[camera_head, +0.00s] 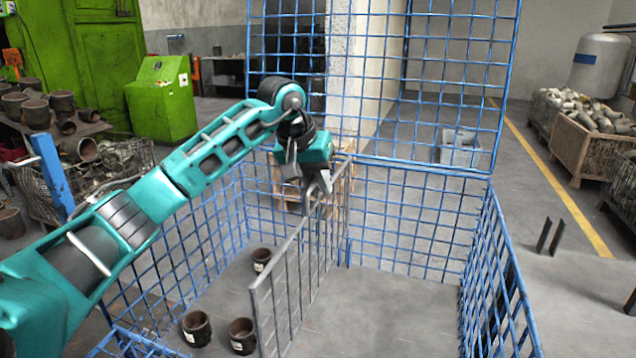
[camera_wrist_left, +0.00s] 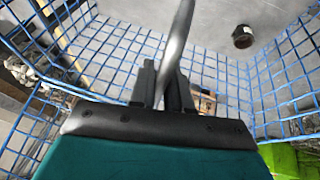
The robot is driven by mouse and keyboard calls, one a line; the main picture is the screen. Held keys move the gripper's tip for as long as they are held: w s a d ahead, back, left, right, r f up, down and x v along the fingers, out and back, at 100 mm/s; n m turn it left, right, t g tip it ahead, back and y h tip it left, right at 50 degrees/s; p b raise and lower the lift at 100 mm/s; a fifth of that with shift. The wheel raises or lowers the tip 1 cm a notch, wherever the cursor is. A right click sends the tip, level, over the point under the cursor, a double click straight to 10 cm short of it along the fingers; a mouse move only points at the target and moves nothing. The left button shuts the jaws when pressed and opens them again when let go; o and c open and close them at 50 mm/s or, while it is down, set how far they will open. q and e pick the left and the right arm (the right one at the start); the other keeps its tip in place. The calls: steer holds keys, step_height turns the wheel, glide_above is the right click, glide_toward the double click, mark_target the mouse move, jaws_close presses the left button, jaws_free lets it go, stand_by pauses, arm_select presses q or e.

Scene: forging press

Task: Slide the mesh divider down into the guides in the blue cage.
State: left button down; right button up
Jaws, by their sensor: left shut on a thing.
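The grey mesh divider (camera_head: 290,285) stands upright inside the blue cage (camera_head: 415,225), running from the near middle toward the back wall. My left gripper (camera_head: 318,192) is shut on its top bar near the far end. In the left wrist view the fingers (camera_wrist_left: 162,88) close around this grey bar (camera_wrist_left: 178,45). The divider's far edge is beside a blue upright on the cage's back wall. I cannot tell whether its edges sit in the guides or whether its bottom touches the floor. The right gripper is not in view.
Dark pots (camera_head: 242,336) stand on the cage floor left of the divider; one shows in the left wrist view (camera_wrist_left: 242,37). The floor right of the divider is clear. A tall blue mesh panel (camera_head: 455,85) rises behind. A green cabinet (camera_head: 162,98) stands back left.

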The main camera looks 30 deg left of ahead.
arm_select(q)
steer(key=shift+r, duration=0.1)
stand_by(0.4)
steer(key=shift+f, duration=0.4)
steer(key=shift+f, duration=0.2)
